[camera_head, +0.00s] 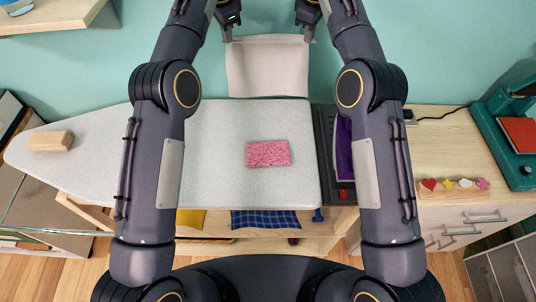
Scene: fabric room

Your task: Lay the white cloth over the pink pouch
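The pink pouch (268,153) lies flat on the grey ironing board (219,150), near its right end. The white cloth (267,68) hangs stretched between my grippers beyond the far edge of the board, its lower edge close to that edge. My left gripper (228,38) is at the cloth's upper left corner and my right gripper (308,36) at its upper right corner. Both look closed on the cloth, though the fingertips are small and partly dark. The pouch is uncovered, with bare board around it.
A wooden block (51,141) sits at the board's left end. Right of the board are a dark panel holding purple fabric (343,150) and a wooden cabinet (448,150) with small colourful shapes. A teal machine (508,140) stands far right. Folded cloths (265,219) lie on a shelf below.

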